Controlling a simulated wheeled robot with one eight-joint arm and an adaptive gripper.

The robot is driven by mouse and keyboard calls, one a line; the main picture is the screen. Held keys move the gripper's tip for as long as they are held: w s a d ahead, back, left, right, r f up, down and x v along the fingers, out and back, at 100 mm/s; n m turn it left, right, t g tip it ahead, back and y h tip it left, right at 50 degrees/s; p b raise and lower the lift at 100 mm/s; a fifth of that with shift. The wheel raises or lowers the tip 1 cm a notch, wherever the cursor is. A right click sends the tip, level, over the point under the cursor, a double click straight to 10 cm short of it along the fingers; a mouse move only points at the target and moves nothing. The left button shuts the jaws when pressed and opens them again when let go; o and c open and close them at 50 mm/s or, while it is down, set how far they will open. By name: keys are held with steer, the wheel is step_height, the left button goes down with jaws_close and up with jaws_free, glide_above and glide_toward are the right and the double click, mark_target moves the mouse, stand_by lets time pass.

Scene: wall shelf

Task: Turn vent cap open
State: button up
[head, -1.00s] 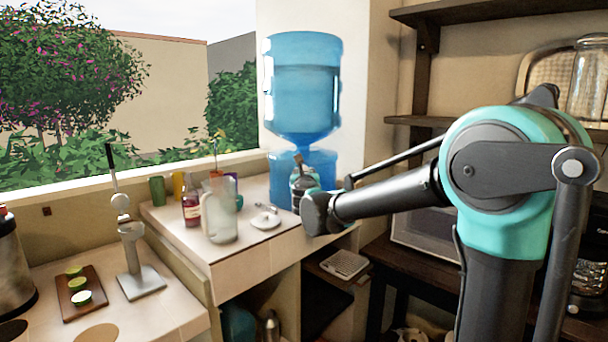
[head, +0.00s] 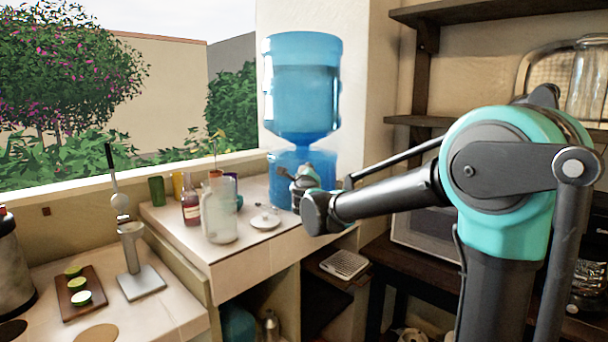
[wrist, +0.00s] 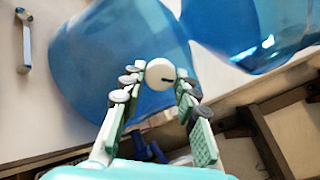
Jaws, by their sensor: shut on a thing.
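In the head view my gripper (head: 300,180) is in front of the lower blue container (head: 318,163), which stands on the tiled counter. A large blue bottle (head: 302,95) stands upside down on the lower container.
On the counter (head: 255,255), left of my gripper, are a clear pitcher (head: 219,215), a red-labelled bottle (head: 191,205) and a small white plate (head: 265,222). Dark shelves (head: 500,12) are on the right wall. A slatted white tray (head: 344,263) sits below the counter.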

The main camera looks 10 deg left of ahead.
steer(key=n, duration=1.1)
steer(key=shift+n, duration=0.4)
stand_by(0.3)
steer(key=o, duration=1.2)
steer(key=shift+c, duration=0.2)
steer(key=s+d, duration=0.1)
steer(key=s, duration=1.1)
steer(key=shift+d, duration=0.25)
